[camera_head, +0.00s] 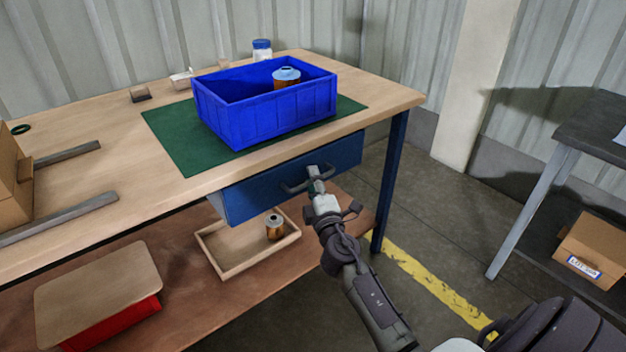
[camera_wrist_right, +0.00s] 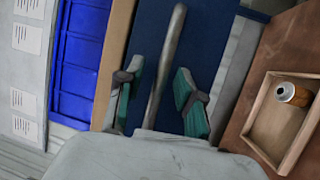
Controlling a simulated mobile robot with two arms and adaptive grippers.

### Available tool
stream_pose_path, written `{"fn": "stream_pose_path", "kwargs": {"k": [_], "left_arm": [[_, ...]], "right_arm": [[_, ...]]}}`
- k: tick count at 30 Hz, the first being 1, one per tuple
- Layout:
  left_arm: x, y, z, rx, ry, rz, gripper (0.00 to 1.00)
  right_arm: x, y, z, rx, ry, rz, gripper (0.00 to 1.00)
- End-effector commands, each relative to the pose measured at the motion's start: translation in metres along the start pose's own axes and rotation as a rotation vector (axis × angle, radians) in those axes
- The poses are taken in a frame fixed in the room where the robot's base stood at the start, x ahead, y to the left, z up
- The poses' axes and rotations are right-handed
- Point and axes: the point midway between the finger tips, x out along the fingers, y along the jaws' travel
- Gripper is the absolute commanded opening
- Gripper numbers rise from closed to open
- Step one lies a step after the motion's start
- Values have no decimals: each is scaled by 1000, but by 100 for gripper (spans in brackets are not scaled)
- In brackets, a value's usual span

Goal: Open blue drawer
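The blue drawer (camera_head: 250,196) sits under the workbench top, its front close below the edge. I cannot tell whether it is fully shut. Its grey bar handle (camera_head: 292,188) sticks out from the front. My right gripper (camera_head: 316,180) is at the handle. In the right wrist view, the handle (camera_wrist_right: 168,60) runs between the two green-padded fingers of my right gripper (camera_wrist_right: 158,95). The fingers are apart, with gaps visible on both sides of the bar. My left gripper is not in view.
Open floor (camera_head: 440,240) lies right of the bench, before a grey table (camera_head: 590,130).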

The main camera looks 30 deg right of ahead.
Motion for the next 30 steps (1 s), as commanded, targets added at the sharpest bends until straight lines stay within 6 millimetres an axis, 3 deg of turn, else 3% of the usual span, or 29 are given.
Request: {"fn": "stream_pose_path", "kwargs": {"k": [8,12,15,30], "left_arm": [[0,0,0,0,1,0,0],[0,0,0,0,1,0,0],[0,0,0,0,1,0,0],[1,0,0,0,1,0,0]], "right_arm": [[1,0,0,0,0,-1,35],[1,0,0,0,0,-1,12],[1,0,0,0,0,-1,0],[0,-1,0,1,0,-2,0]]}}
